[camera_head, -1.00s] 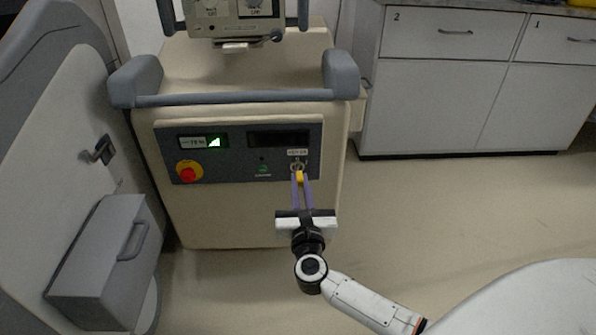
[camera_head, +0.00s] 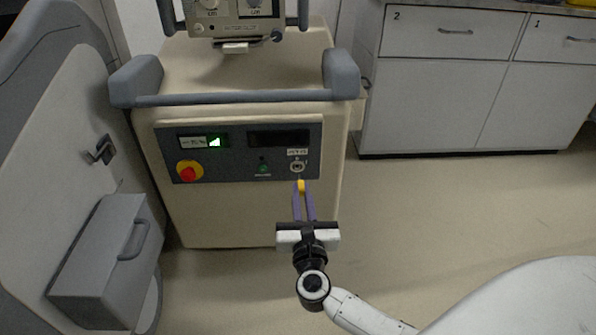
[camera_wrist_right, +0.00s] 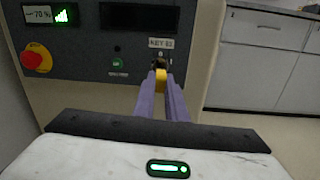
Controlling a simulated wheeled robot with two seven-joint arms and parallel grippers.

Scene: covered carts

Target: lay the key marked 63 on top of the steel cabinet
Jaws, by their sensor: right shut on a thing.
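My right gripper (camera_head: 302,192) has its purple fingers shut on a small yellow-headed key (camera_head: 301,186), just below and in front of the key switch (camera_head: 297,168) on the cart's dark panel. The key also shows between the fingertips in the right wrist view (camera_wrist_right: 161,77). A label above the switch begins with "KEY"; its number is hard to read. No number is readable on the key. A pale drawer cabinet (camera_head: 430,105) stands at the right, its top edge just in view; I cannot tell whether it is the steel one. My left gripper is not in view.
The beige cart (camera_head: 245,222) carries a grey push bar (camera_head: 240,98) and a red stop button (camera_head: 188,173) on its panel. A grey box with a handle (camera_head: 105,245) is at the left. Open floor (camera_head: 440,215) lies between cart and cabinet.

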